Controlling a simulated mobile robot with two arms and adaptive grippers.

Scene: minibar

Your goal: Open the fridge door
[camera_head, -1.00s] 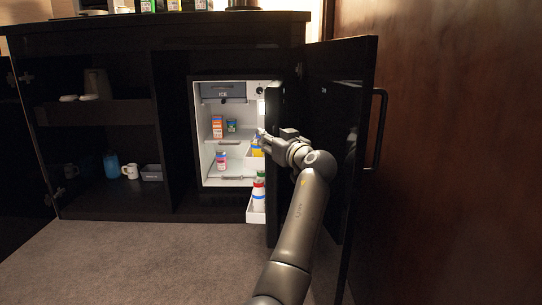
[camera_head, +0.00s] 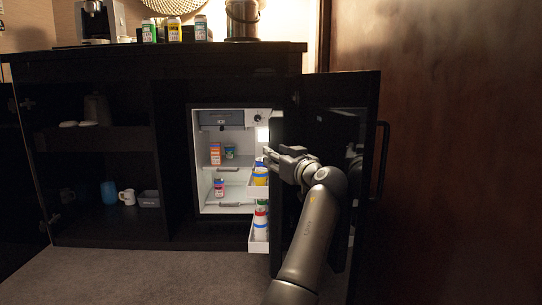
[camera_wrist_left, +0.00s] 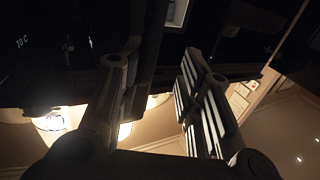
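The fridge (camera_head: 205,160) has a white lit interior and stands open in the dark cabinet. Its dark door (camera_head: 283,222) is swung out on the right side, seen nearly edge-on. White door bins (camera_head: 259,247) show on its inner side. My left gripper (camera_head: 269,155) is at the door's free edge, beside the upper bin; I cannot tell whether it touches the door. In the left wrist view, the two fingers (camera_wrist_left: 158,100) are spread, with nothing visible held between them. Part of the door is hidden behind my left arm. My right gripper is not in view.
A dark cabinet door (camera_head: 343,90) with a bar handle (camera_head: 382,160) stands open just right of the fridge door. The counter above holds a coffee machine (camera_head: 98,22), several small containers and a metal pot (camera_head: 243,20). Carpet in front at left is clear.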

